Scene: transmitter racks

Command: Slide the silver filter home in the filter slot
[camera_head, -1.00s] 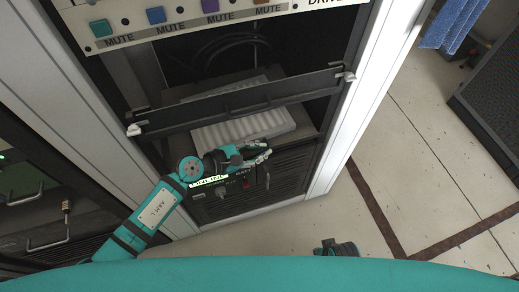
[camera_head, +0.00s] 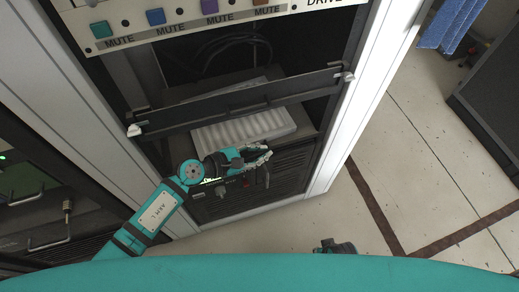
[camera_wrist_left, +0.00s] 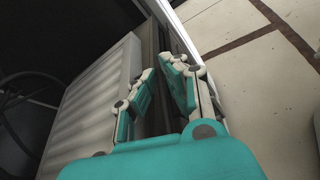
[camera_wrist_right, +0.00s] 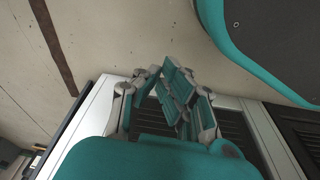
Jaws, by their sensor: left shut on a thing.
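The silver filter (camera_head: 245,132) is a pale ribbed panel lying in the opening of the rack, below a dark crossbar. Its far part passes into shadow behind the bar. It also shows at the left of the left wrist view (camera_wrist_left: 92,100). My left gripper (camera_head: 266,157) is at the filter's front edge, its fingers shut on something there. The wrist view shows the fingers (camera_wrist_left: 167,88) close around a narrow dark part beside the panel; the exact contact is hidden. My right gripper (camera_head: 336,247) is low, away from the rack; its pads (camera_wrist_right: 166,85) look close together, gap unclear.
The dark crossbar (camera_head: 245,103) spans the opening above the filter. A dark vented panel (camera_head: 290,165) with a red switch lies below. A white rack post (camera_head: 350,110) stands at right. Cables (camera_head: 235,52) hang inside.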

